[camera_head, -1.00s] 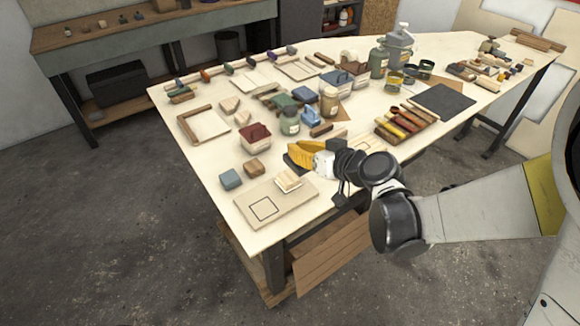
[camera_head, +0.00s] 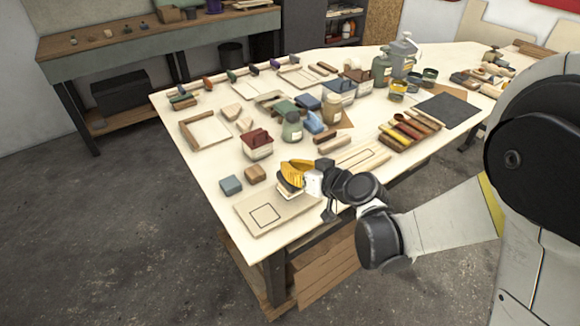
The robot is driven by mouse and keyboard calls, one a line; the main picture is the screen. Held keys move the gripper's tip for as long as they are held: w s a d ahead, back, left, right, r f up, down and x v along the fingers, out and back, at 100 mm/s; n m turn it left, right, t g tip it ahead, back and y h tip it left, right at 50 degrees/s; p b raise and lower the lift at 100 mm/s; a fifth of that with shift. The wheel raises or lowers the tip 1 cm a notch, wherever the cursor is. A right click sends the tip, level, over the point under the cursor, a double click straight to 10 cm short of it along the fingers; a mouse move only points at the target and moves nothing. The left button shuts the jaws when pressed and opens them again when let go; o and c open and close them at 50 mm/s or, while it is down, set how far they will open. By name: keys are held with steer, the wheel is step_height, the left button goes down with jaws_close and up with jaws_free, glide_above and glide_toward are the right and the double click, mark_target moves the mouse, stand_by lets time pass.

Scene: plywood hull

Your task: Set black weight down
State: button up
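No separate black weight can be made out. The block is at the far right part of a pale board (camera_head: 240,213), which has a black square outline (camera_head: 264,215) on it. The finger gap is too small to judge.
A blue-grey block (camera_head: 231,186) and a brown block (camera_head: 255,174) stand left of my gripper. A red-topped container (camera_head: 257,146) and a green jar (camera_head: 292,128) stand behind. Several coloured bars (camera_head: 408,130) lie right. The board's outlined square is clear.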

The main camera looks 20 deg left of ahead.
steer(key=o, duration=0.4)
steer(key=shift+c, duration=0.2)
steer(key=shift+r, duration=0.15)
steer(key=s+d+r+m+h+p, duration=0.1)
steer(key=s+d+r+m+h, duration=0.1)
steer(key=s+d, duration=0.4)
steer(key=s+d+r+m+h+p, duration=0.1)
steer(key=s+d+r+m+h, duration=0.2)
steer(key=d, duration=1.4)
steer(key=s+d+r+m+g+h+p, duration=0.1)
steer(key=s+d+r+m+h, duration=0.2)
steer(key=s+d+h, duration=0.3)
steer(key=s+d+r, duration=0.1)
steer(key=s+d, duration=0.4)
steer(key=shift+d+r, duration=0.2)
steer(key=shift+d, duration=0.1)
steer(key=shift+s, duration=0.1)
